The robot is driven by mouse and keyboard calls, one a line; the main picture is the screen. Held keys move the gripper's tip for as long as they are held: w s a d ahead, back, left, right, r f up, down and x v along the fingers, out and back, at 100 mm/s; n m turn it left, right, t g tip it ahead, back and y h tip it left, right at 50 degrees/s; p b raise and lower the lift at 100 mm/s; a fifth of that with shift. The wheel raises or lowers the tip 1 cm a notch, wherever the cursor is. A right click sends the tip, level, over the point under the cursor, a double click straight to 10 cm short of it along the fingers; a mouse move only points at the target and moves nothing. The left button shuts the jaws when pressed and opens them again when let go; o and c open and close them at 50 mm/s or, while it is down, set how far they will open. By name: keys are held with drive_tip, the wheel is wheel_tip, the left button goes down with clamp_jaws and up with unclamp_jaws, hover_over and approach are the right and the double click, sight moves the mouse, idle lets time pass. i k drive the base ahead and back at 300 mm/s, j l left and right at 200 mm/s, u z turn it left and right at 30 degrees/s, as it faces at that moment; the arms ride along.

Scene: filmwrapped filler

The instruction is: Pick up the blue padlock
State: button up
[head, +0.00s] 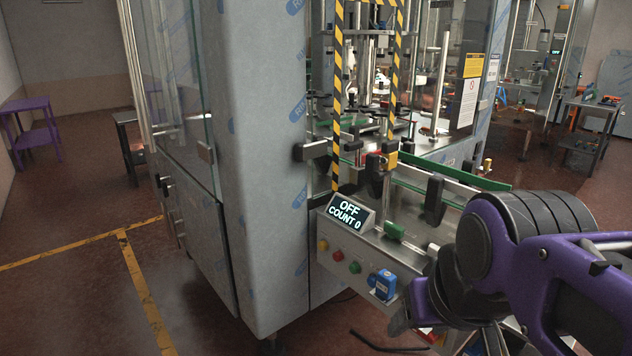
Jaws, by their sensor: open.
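The blue padlock (383,284) sits on the front of the filler's metal control panel (345,253), to the right of the coloured buttons. A paler label shows on its front. How it is fastened to the panel is too small to tell. My gripper (445,330) is at the bottom edge, below my purple and black arm, to the right of and lower than the padlock in the picture. It is open, partly hidden by my arm and cut by the frame. It appears apart from the padlock.
Above the padlock, a display (347,212) reads "OFF COUNT 0". A green block (394,231) and black clamps (434,200) stand along the conveyor. The film-wrapped cabinet (262,160) blocks the left side. Open floor (75,290) lies farther left, beyond the cabinet.

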sight(386, 282)
drive_tip(key=k+l+u, duration=0.25)
drive_tip(key=k+l, duration=0.65)
